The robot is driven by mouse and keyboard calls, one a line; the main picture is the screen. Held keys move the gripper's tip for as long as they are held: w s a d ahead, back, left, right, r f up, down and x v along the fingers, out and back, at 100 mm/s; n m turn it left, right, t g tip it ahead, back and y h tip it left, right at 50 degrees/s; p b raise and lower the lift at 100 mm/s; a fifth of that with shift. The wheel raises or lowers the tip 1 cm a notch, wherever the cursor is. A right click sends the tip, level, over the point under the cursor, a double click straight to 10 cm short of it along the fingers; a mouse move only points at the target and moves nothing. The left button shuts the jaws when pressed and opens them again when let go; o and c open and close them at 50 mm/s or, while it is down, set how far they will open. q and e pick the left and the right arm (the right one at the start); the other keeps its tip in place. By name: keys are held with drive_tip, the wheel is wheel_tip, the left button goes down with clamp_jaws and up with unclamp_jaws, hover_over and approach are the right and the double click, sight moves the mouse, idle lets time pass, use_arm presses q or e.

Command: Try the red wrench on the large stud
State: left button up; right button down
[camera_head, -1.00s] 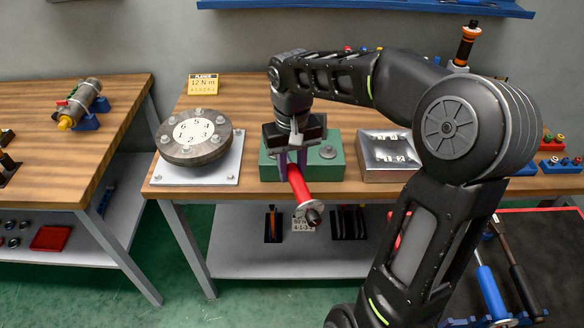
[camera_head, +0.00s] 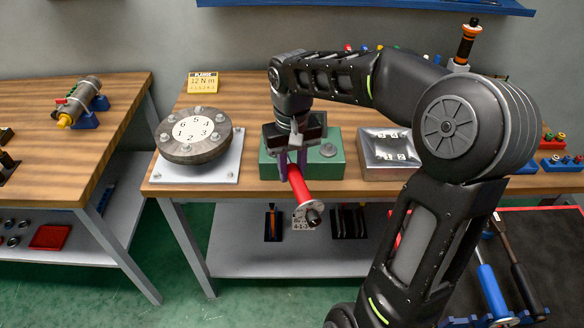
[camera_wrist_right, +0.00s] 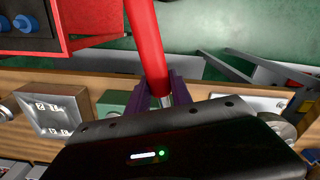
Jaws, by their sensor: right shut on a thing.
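My right gripper (camera_head: 292,162) is over the left part of the green block (camera_head: 330,168) on the middle bench. Its purple fingers are shut on the red wrench (camera_head: 302,192). The wrench's red handle slants down toward me past the bench's front edge, ending in a silver disc and dark knob. In the right wrist view the red handle (camera_wrist_right: 147,45) runs up from between the fingers (camera_wrist_right: 158,98). A round stud (camera_head: 328,150) shows on the block's right part. The wrench's working end and any stud below it are hidden by the gripper. My left gripper is out of view.
A round flange (camera_head: 194,150) with several bolts stands left of the block on a white plate. A metal box (camera_head: 390,165) stands to the right. A yellow torque card (camera_head: 203,82) is behind. A shelf (camera_head: 240,262) lies below the bench. A blue-handled tool (camera_head: 490,290) lies at lower right.

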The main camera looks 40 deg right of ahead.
drive_tip(key=shift+f+b, duration=0.75)
drive_tip(key=shift+f, duration=0.3)
idle(1.3)
drive_tip(key=shift+w+a+m, duration=0.15)
drive_tip(key=shift+a+m, duration=0.35)
drive_tip(key=shift+a, duration=0.1)
idle(0.5)
drive_tip(key=shift+w+a, duration=0.1)
drive_tip(key=shift+a, duration=0.1)
drive_tip(key=shift+a+m, duration=0.1)
drive_tip(key=shift+m, duration=0.2)
drive_tip(key=shift+s+d+n, duration=0.2)
drive_tip(key=shift+d+n, duration=0.3)
drive_tip(key=shift+d, duration=0.05)
drive_tip(key=shift+s+d+n, duration=0.2)
drive_tip(key=shift+d+n, duration=0.3)
drive_tip(key=shift+d, duration=0.05)
